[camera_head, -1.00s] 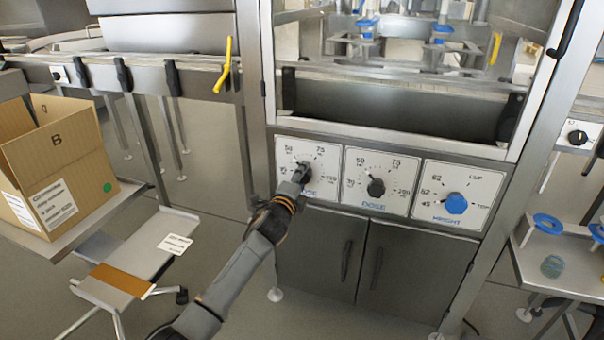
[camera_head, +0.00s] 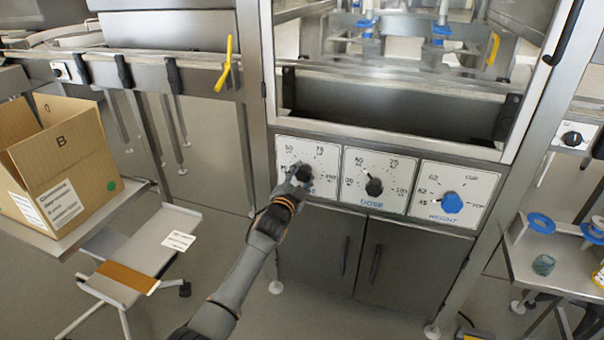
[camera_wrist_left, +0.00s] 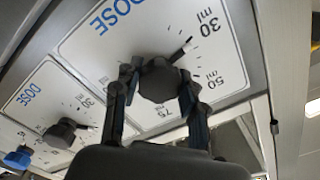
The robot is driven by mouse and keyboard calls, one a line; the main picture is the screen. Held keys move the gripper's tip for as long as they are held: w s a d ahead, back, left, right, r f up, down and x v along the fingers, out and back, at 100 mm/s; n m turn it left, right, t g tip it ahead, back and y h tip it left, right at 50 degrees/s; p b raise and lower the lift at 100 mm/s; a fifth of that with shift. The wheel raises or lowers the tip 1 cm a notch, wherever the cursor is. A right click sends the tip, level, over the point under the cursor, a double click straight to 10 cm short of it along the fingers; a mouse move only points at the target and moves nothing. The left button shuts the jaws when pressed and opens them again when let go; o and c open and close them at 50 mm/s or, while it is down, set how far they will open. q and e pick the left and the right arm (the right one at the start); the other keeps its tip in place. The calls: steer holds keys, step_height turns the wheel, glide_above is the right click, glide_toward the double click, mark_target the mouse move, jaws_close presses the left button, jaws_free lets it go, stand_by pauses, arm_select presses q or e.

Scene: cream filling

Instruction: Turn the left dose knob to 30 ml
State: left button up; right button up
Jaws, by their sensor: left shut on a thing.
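The left dose knob (camera_wrist_left: 160,82) is dark and round, on the leftmost white dial panel (camera_head: 322,159). My left gripper (camera_head: 301,176) reaches it from below. In the left wrist view my left gripper (camera_wrist_left: 157,84) has one finger on each side of the knob, shut on it. That view shows the dial turned around, with 30, 50 and 75 ml marks. The knob's thin pointer (camera_wrist_left: 182,48) points toward the 30 ml label (camera_wrist_left: 207,24), with its tip close to the tick beside it. In the head view the gripper covers part of this dial. My right gripper is not in view.
The middle dose knob (camera_head: 374,186) and the blue height knob (camera_head: 451,203) sit to the right. Cabinet doors (camera_head: 388,264) are below. A cardboard box (camera_head: 62,165) stands at the left on a tray. A table with blue rings (camera_head: 541,223) is at the right.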

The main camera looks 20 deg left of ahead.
arm_select(q)
steer(key=shift+f+n, duration=0.1)
steer(key=shift+n, duration=0.4)
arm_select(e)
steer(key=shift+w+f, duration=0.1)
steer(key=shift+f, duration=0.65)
arm_select(q)
steer(key=o, duration=1.2)
steer(key=shift+c, duration=0.2)
steer(key=shift+s, duration=0.1)
steer(key=s, duration=1.1)
steer(key=shift+s+a, duration=0.2)
steer(key=shift+s, duration=0.2)
